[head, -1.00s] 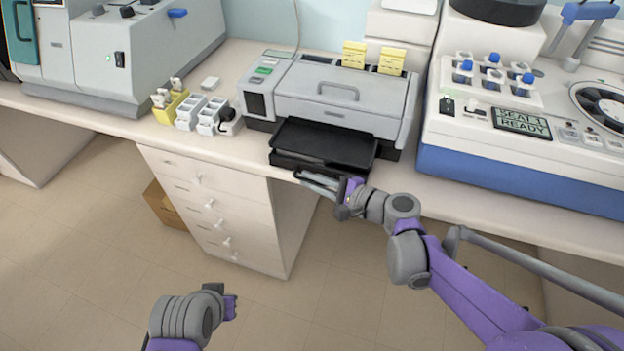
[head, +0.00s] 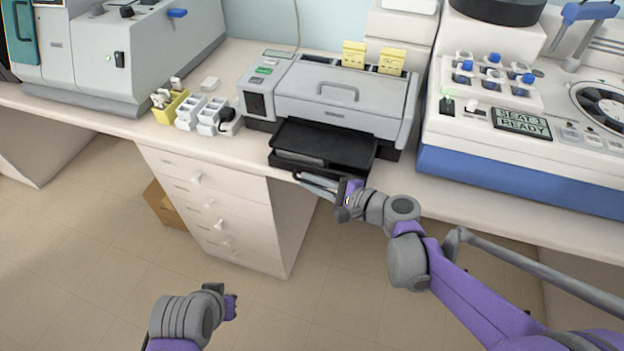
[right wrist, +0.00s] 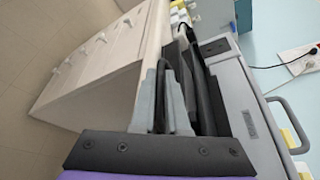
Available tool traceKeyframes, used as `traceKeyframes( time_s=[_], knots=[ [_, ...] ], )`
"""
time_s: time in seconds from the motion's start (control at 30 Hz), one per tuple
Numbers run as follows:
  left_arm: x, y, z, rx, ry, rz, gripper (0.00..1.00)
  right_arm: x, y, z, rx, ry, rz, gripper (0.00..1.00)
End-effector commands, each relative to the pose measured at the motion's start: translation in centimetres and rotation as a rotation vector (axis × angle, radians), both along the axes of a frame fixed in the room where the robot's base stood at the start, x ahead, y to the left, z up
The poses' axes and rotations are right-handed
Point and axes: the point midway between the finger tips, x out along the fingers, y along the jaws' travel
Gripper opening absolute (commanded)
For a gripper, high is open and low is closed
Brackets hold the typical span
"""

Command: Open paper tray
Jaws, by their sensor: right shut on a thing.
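The grey printer (head: 345,95) stands on the bench and also shows in the right wrist view (right wrist: 238,100). Its black paper tray (head: 340,168) is at the printer's lower front, slightly pulled out, with a greyish strip showing in the gap under the black output shelf (head: 325,145). My right gripper (head: 304,181) is at the tray's front edge, shut on it; its fingers (right wrist: 165,85) hide part of the grip in the right wrist view. My left gripper (head: 230,307) is low over the floor, away from the tray; its jaws are unclear.
Slide racks (head: 205,114) stand left of the printer. A white and blue machine (head: 520,165) stands close on the right. A drawer cabinet (head: 215,205) is below the bench, left of my right gripper. The floor (head: 90,280) in front is open.

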Motion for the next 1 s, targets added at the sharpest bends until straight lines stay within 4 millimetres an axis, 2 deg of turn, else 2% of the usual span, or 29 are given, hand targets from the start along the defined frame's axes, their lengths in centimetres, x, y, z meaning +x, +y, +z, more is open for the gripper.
traceKeyframes(
  time_s=[0.3,0.4,0.53,0.8,0.83,0.9,1.0],
  knots=[
    [0.1,0.0,0.6,0.000,-0.002,0.000,0.00,-7.5,2.5,0.1,0.000,0.000,0.004,0.00],
    [0.1,0.0,0.8,0.000,-0.003,0.000,0.00,-9.2,3.0,0.1,-0.001,-0.001,0.003,0.00],
    [0.1,0.0,0.9,0.000,-0.003,0.000,0.00,-10.1,3.3,0.0,-0.001,0.000,0.002,0.00],
    [0.1,0.0,0.9,0.000,-0.003,0.000,0.00,-10.1,3.3,0.0,0.000,0.000,0.001,0.00],
    [0.1,0.0,0.9,0.000,-0.003,0.000,0.00,-10.1,3.3,0.0,0.000,0.000,0.001,0.14],
    [0.1,0.0,0.9,0.000,-0.003,0.000,0.00,-10.1,3.3,0.0,0.000,0.000,0.001,0.25],
    [0.1,0.0,0.9,0.000,-0.003,0.000,0.00,-10.1,3.3,0.0,0.000,0.000,0.001,0.25]
  ],
)
